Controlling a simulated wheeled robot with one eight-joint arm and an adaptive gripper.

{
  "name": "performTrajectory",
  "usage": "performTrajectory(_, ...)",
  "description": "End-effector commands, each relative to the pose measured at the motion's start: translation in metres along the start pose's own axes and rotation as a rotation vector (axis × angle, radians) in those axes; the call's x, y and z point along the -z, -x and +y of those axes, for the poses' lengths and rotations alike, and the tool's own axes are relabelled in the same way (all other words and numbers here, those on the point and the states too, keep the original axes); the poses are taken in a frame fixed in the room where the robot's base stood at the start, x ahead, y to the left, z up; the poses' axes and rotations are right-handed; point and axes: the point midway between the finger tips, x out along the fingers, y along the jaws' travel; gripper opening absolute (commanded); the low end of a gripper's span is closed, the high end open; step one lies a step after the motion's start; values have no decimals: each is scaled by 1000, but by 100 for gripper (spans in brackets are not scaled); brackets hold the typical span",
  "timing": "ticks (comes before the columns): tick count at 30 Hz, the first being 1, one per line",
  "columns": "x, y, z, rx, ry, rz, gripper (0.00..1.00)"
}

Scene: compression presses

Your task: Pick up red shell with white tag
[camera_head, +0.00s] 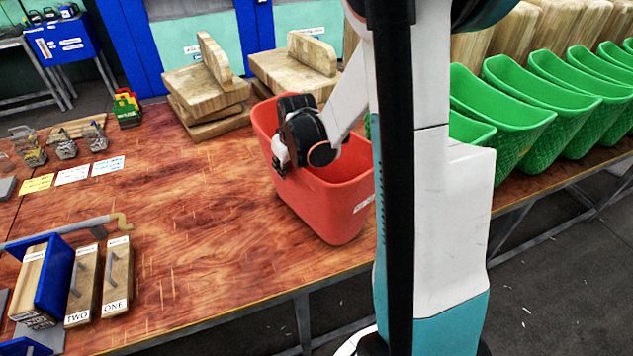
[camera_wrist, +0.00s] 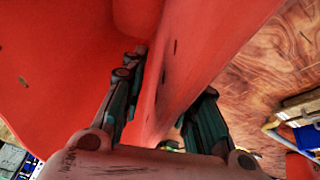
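The red shell (camera_head: 335,212) stands on the wooden table in the head view, a bin-like form with an open top. A white tag (camera_head: 363,204) shows on its right side, partly blocked by my arm. My gripper (camera_head: 283,165) is at the shell's left rim, mostly hidden there behind my wrist. In the wrist view my gripper (camera_wrist: 166,102) has its two fingers apart, on either side of the red shell's wall (camera_wrist: 185,60). A gap shows between the wall and the right finger. Contact of the left finger with the wall is unclear.
Green bins (camera_head: 500,105) stand in a row at the right. Wooden blocks (camera_head: 205,90) lie behind the shell. Labelled blocks ONE (camera_head: 118,275) and TWO (camera_head: 83,285) stand at the front left beside a blue press (camera_head: 55,275).

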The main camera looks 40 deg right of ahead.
Motion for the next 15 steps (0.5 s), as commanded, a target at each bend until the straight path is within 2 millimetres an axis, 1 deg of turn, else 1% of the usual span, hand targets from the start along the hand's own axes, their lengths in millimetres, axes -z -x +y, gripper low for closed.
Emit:
performTrajectory(2, 0, 0, 0, 0, 0, 0, 28)
performTrajectory(6, 0, 0, 0, 0, 0, 0, 0)
performTrajectory(15, 0, 0, 0, 0, 0, 0, 0)
